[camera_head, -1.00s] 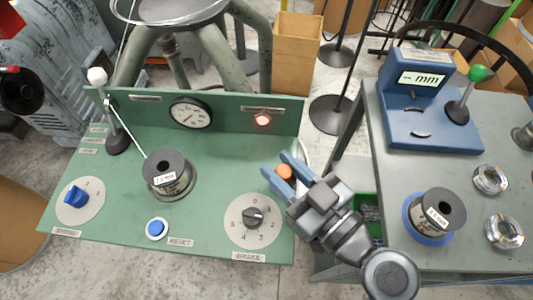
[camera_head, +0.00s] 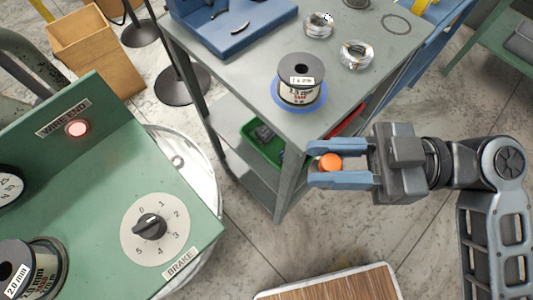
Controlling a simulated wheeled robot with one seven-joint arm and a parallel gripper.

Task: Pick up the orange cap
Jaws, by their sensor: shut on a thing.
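The orange cap (camera_head: 330,162) is a small round piece between the blue fingers of my gripper (camera_head: 328,164). The fingers are shut on it, and it shows from above near their tips. My gripper is held in the air to the right of the green panel and in front of the grey cart. What lies under the cap is open space and floor, as far as I can see.
A grey cart (camera_head: 230,75) carries a wire spool (camera_head: 300,85) on a blue base and several wire coils. A green bin (camera_head: 262,145) sits on its lower shelf. The green panel (camera_head: 100,200) has a brake dial (camera_head: 150,228). A wood-topped surface (camera_head: 330,285) is at the bottom.

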